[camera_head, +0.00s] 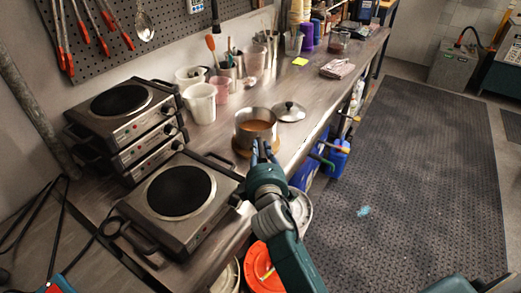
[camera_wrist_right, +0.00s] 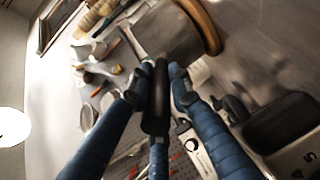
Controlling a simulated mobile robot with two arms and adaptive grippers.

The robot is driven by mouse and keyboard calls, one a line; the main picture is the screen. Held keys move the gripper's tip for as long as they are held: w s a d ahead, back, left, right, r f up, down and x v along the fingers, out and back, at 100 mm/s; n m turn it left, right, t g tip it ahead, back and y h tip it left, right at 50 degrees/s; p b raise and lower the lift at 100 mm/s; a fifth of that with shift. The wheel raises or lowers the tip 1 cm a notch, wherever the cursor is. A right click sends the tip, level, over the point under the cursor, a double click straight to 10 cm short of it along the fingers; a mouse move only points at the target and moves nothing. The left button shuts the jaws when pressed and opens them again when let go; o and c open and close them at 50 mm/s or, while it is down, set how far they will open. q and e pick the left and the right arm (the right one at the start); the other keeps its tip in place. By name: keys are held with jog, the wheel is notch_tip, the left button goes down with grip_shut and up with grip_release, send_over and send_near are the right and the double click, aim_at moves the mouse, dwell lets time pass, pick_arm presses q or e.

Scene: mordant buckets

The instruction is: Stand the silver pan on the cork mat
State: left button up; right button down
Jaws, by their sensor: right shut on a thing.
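The silver pan (camera_head: 246,134) stands upright on the bench with brown liquid in it, beyond the near hot plate. The cork mat (camera_head: 239,152) shows as a thin tan edge under the pan. In the right wrist view the pan's side (camera_wrist_right: 165,35) fills the top, and the cork mat (camera_wrist_right: 207,25) lies at its base with no clear gap. My right gripper (camera_head: 263,154) is shut on the pan's black handle (camera_wrist_right: 160,88), with a blue finger on each side of it. Most of the mat is hidden by the pan. My left gripper is not in view.
A hot plate (camera_head: 221,199) sits close to the left of my right arm. Stacked hot plates (camera_head: 118,138) stand behind it. White jugs (camera_head: 201,105) stand behind. The orange bucket (camera_head: 266,268) is below the bench edge.

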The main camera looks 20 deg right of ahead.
jog(key=shift+w, duration=0.1)
dwell(0.4)
jog(key=shift+r, duration=0.1)
jog(key=c, duration=1.5)
grip_release()
jog(key=shift+a, duration=0.1)
jog(key=shift+s+f, duration=0.2)
jog(key=shift+f, duration=0.25)
jog(key=v, duration=1.2)
jog(key=shift+r, duration=0.3)
